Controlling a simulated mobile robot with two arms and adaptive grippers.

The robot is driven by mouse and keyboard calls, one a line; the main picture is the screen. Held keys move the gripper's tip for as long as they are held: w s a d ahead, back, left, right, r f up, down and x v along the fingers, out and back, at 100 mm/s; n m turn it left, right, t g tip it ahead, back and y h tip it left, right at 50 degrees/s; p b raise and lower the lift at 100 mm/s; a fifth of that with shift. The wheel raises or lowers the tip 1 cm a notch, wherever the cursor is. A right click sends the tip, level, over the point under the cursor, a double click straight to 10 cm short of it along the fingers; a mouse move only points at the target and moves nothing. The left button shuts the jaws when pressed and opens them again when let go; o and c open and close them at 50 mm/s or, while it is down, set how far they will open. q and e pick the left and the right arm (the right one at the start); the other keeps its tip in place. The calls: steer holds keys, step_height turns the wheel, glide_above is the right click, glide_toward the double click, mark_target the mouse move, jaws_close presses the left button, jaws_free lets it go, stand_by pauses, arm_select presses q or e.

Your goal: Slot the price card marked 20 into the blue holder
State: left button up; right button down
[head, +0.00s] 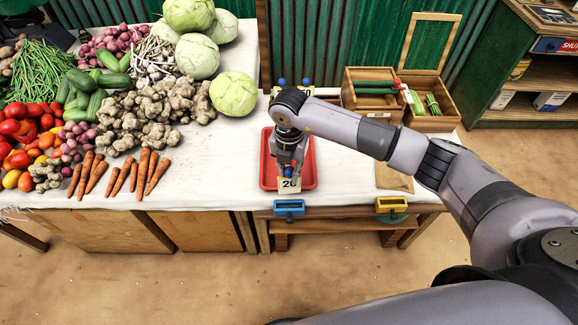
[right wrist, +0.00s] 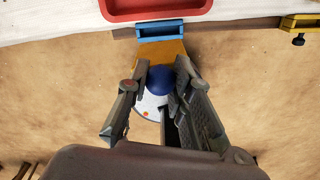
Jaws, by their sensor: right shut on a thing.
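My right gripper (head: 288,163) is shut on the blue knob (head: 288,172) of a small pale card (head: 289,185) that reads 20. The card hangs below the fingers, in front of the red tray in the head view. The blue holder (head: 289,208) is fixed at the table's front edge, just below the card in the picture, with a small gap between them. In the right wrist view the gripper (right wrist: 160,76) has the round blue knob (right wrist: 159,80) between its fingers, and the blue holder (right wrist: 160,27) shows beyond. My left gripper is not in view.
A red tray (head: 268,172) lies on the table behind the blue holder. A yellow holder (head: 391,205) sits to the right on the front edge. Vegetables cover the table's left side. Wooden boxes (head: 372,103) stand at the back right.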

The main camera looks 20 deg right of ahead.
mark_target(289, 192)
steer(key=shift+f+m, duration=0.15)
steer(key=shift+m, duration=0.35)
steer(key=shift+f+b, duration=0.35)
steer(key=shift+f, duration=0.1)
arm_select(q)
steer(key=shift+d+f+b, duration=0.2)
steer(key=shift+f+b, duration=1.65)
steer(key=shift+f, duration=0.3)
arm_select(e)
steer(key=shift+f, duration=2.5)
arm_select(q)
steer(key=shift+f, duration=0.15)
arm_select(e)
steer(key=shift+f, duration=0.2)
arm_select(q)
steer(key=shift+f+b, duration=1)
steer(key=shift+b, duration=0.15)
arm_select(e)
steer(key=shift+f, duration=1.35)
